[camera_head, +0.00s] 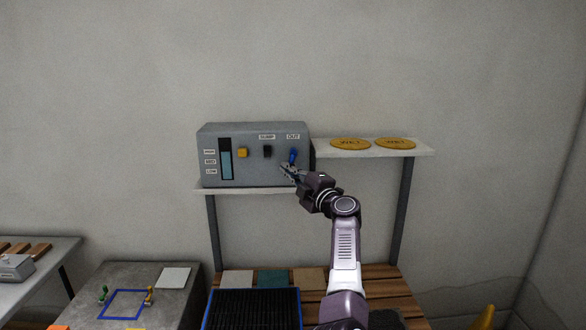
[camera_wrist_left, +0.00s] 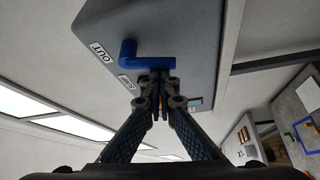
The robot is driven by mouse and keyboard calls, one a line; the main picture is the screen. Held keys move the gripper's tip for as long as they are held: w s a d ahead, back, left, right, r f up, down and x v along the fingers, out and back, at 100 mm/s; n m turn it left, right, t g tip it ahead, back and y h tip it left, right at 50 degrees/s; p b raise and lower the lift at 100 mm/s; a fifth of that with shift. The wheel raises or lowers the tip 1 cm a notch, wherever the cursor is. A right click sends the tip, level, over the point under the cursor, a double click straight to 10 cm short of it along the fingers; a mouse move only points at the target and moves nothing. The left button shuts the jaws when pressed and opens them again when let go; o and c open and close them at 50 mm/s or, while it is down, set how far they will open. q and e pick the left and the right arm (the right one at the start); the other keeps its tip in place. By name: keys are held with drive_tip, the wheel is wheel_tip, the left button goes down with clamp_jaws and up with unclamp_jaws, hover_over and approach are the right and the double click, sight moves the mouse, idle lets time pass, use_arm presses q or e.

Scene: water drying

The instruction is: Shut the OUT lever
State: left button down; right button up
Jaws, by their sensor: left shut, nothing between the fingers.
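The blue OUT lever (camera_head: 293,156) is on the right part of the front of a grey control box (camera_head: 222,133), under the OUT label. In the left wrist view the lever (camera_wrist_left: 180,63) is a bent blue bar, with the OUT label (camera_wrist_left: 103,52) beside its bend. My left gripper (camera_head: 287,170) is shut and empty, with its tips just below the lever in the head view. In the left wrist view the closed fingertips (camera_wrist_left: 158,84) are right at the lever's bar; I cannot tell whether they touch. My right gripper is out of view.
The box also carries a black switch (camera_head: 267,151), a yellow button (camera_head: 243,153) and a level gauge (camera_head: 226,163). Two yellow discs (camera_head: 350,144) (camera_head: 396,143) lie on the shelf (camera_head: 425,151) to the right. A dark ribbed tray (camera_head: 252,310) stands below.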

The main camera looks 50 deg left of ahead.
use_arm(q)
drive_tip(key=n, duration=0.1)
drive_tip(key=n+h, duration=0.1)
drive_tip(key=w+p, duration=0.1)
drive_tip(key=shift+d+f+n+g, duration=0.25)
drive_tip(key=shift+d+n+g, duration=0.05)
drive_tip(key=shift+n+g, duration=0.1)
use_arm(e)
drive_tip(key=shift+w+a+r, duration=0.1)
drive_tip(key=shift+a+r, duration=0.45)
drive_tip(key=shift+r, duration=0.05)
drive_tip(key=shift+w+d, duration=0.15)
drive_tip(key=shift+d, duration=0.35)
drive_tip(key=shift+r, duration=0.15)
